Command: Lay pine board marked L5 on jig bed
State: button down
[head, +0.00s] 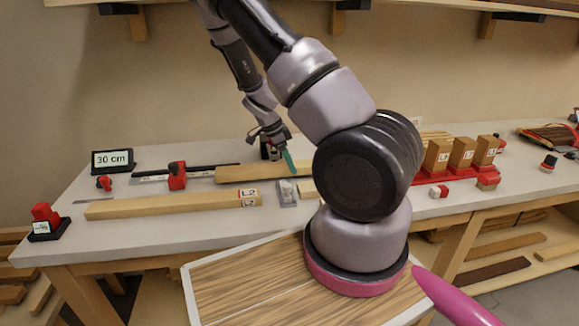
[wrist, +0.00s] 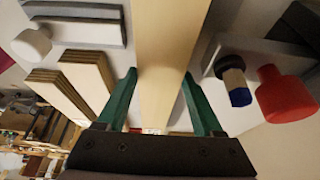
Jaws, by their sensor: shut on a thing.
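My gripper (head: 287,158) is over the back of the bench, with one green finger showing in the head view. In the wrist view my gripper (wrist: 165,88) has its green fingers shut on a pale wooden board (wrist: 168,45), which runs away between them. Its mark cannot be read. A pale board (head: 245,173) lies along the back of the bench beside the gripper in the head view; I cannot tell if it is the held one. A board marked L2 (head: 150,208) lies in front. A dark rail with a red block (head: 177,176) is at the left; which part is the jig bed is unclear.
A sign reading 30 cm (head: 113,160) stands at the back left. A red stop (head: 45,220) is at the left end. Upright wooden blocks (head: 462,153) stand on a red base at the right. The wrist view shows a red knob (wrist: 287,94).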

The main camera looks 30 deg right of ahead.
jog(key=shift+f, duration=0.8)
jog(key=shift+c, duration=0.2)
grip_release()
jog(key=shift+r, duration=0.1)
